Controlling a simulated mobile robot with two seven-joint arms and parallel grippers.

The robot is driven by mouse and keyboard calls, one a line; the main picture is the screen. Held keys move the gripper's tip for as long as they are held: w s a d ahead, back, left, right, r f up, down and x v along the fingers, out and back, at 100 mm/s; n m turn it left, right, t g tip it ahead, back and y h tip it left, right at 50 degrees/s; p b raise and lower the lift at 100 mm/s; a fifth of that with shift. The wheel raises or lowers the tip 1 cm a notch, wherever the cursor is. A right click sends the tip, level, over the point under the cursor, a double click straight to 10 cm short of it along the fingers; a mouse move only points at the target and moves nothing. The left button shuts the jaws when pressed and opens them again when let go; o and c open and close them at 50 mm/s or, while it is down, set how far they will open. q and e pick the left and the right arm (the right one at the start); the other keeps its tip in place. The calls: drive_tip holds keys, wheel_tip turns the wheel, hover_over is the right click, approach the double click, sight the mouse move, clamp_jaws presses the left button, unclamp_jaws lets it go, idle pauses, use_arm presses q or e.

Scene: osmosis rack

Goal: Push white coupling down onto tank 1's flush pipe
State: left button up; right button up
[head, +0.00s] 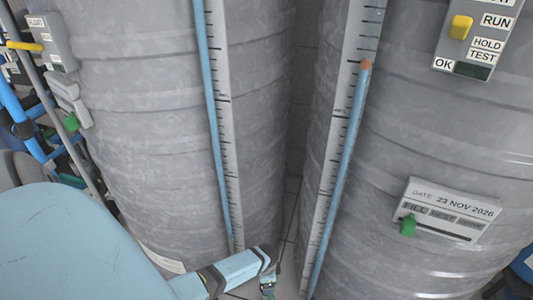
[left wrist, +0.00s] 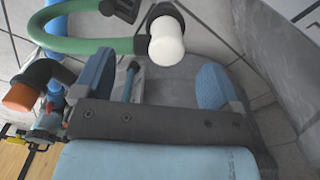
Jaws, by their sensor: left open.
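In the left wrist view a white coupling (left wrist: 166,42) sits at the end of a dark fitting, just beyond my left gripper and between the lines of its fingers. How far it is seated on a pipe cannot be told. My left gripper (left wrist: 157,68) is open, its two blue fingers apart with no object held. In the head view my left arm reaches down to the bottom centre, where the gripper is mostly cut off. Two grey ribbed tanks stand there, a left tank (head: 150,130) and a right tank (head: 420,135); no number is readable. My right gripper is out of view.
A green hose (left wrist: 95,46) runs beside the coupling. A black elbow with an orange end (left wrist: 20,97) is at the left. A control box (head: 480,35) and a date card (head: 447,208) are on the right tank. A narrow gap separates the tanks.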

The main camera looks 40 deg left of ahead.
use_arm(q)
wheel_tip(320, 180, down, 4)
drive_tip(key=shift+r+b, duration=0.25)
drive_tip(key=shift+b, duration=0.7)
drive_tip(key=shift+f, duration=0.35)
drive_tip(key=shift+r, duration=0.1)
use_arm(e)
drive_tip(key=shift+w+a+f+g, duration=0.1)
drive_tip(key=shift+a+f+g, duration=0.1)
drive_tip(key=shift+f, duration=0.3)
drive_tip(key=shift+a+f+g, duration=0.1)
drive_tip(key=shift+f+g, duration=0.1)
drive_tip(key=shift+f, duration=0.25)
use_arm(q)
drive_tip(key=c, duration=1)
drive_tip(key=shift+o, duration=0.2)
drive_tip(key=shift+r, duration=0.1)
